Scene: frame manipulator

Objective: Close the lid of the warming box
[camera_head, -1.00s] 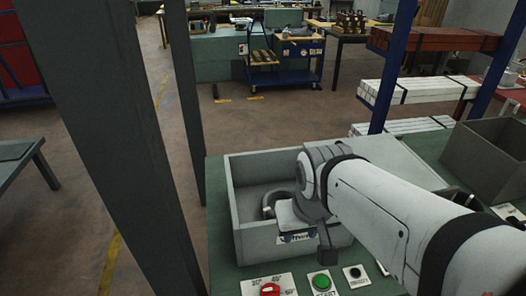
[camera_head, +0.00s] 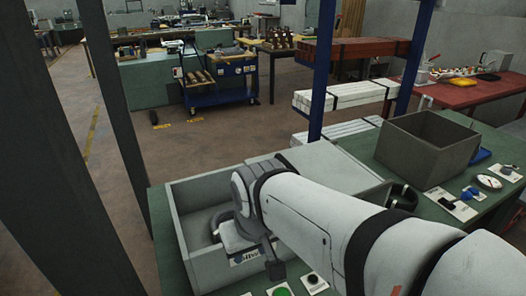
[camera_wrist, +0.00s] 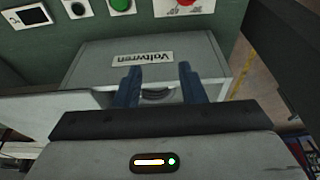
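The warming box (camera_head: 188,268) is an open grey box on the green bench, with a name label on its front wall. Its front wall with the label also shows upside down in the wrist view (camera_wrist: 205,72). A pale flat panel (camera_head: 322,166), apparently the lid, lies open to the right of the box, partly hidden by my arm. A pale panel also shows at the left in the wrist view (camera_wrist: 45,108). My gripper (camera_wrist: 158,80) has its two blue fingers apart, over the box, with nothing visibly held. A grey curved thing shows between and beyond the fingers. Contact cannot be told.
A green button (camera_head: 281,292) and a black knob (camera_head: 313,281) sit in front of the box. A red knob shows in the wrist view (camera_wrist: 187,2). An empty grey bin (camera_head: 425,150) stands at the back right. Dark posts (camera_head: 120,130) rise at the left.

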